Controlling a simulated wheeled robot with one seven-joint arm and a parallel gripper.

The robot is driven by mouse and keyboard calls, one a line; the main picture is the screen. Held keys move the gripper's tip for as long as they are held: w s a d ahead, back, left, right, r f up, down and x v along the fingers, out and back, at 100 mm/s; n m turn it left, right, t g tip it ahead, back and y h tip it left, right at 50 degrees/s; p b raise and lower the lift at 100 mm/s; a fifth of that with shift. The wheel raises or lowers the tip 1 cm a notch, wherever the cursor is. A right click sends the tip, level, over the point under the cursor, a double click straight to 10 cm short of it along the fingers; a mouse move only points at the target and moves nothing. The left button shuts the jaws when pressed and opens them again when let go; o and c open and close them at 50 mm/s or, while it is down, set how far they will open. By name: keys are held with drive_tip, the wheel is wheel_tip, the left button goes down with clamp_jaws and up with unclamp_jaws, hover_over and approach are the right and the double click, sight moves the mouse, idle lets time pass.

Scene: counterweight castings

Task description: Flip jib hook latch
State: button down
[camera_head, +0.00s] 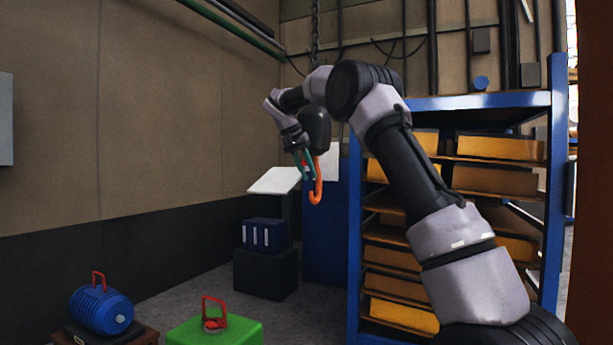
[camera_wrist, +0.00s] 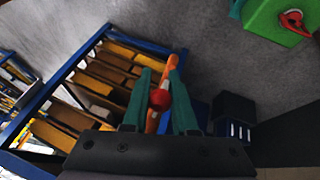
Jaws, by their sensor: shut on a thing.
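The orange jib hook (camera_head: 318,186) hangs below a dark hook block (camera_head: 317,128) on a chain (camera_head: 316,40). My gripper (camera_head: 305,168) has green fingers and is at the left side of the hook. In the wrist view, a round red knob (camera_wrist: 160,99) sits between the fingers (camera_wrist: 158,67), and the orange hook (camera_wrist: 153,121) runs just behind it. The gripper is shut on this red knob, which looks like the latch's handle. The latch itself is too small and covered to tell its position.
A blue rack (camera_head: 356,220) with yellow-fronted shelves stands at the right, close to my arm. A dark box with blue binders (camera_head: 264,234) is behind.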

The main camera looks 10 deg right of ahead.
drive_tip(key=shift+r+g+y, duration=0.4)
drive_tip(key=shift+g, duration=0.2)
drive_tip(key=c, duration=0.7)
unclamp_jaws()
